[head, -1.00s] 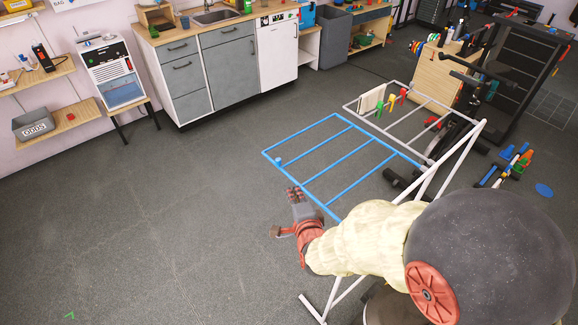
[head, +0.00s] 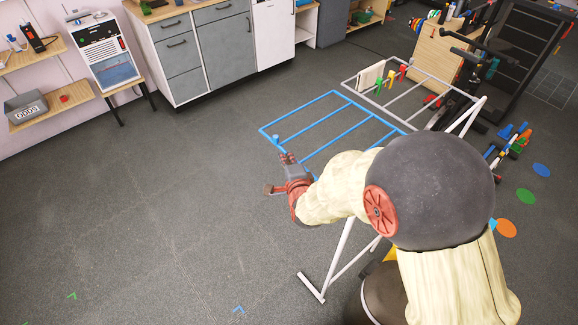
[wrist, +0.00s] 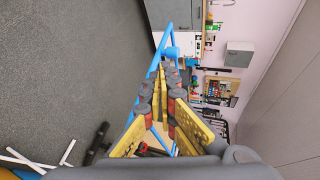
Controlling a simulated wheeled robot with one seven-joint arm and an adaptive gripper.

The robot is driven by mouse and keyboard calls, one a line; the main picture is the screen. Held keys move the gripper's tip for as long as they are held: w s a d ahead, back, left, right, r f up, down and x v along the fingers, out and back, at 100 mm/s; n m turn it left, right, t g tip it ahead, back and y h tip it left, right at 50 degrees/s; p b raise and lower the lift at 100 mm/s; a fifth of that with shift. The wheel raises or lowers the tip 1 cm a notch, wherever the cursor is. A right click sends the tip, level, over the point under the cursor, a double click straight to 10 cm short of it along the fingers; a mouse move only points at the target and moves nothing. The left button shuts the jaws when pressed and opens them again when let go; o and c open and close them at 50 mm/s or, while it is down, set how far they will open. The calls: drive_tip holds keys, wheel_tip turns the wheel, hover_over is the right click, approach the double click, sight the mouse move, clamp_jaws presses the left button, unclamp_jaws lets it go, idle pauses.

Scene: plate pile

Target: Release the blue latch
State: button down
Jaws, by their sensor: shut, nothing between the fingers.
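A drying rack with a blue wing (head: 262,130) stands on white legs (head: 338,258). A small blue knob, which looks like the blue latch (head: 276,140), sits on the wing's left side. In the wrist view the blue latch (wrist: 172,51) shows just past my fingertips, on a blue bar (wrist: 163,43). My gripper (head: 284,157) is just below the latch in the head view. In the wrist view my gripper (wrist: 168,68) has its fingers together with nothing between them. I cannot tell whether the tips touch the latch or bar.
The rack's grey wing (head: 345,81) holds a pale cloth (head: 370,77) and several coloured pegs. Exercise gear and coloured dumbbells lie to the right. Cabinets (head: 216,45) line the back wall. The floor (head: 150,200) to the left is clear.

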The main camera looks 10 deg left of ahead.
sight(276, 141)
drive_tip(key=x, duration=0.3)
drive_tip(key=b+x, duration=0.1)
drive_tip(key=x, duration=0.1)
drive_tip(key=shift+w+a+r, duration=0.1)
drive_tip(key=shift+w+r, duration=0.2)
drive_tip(key=shift+w, duration=0.05)
drive_tip(key=shift+w+a, duration=0.25)
drive_tip(key=shift+w, duration=0.35)
drive_tip(key=w+a+b, duration=0.1)
drive_tip(key=w+a, duration=0.1)
drive_tip(key=shift+w+a+f+b, duration=0.1)
drive_tip(key=shift+w+a+b, duration=0.1)
drive_tip(key=shift+a+b, duration=0.15)
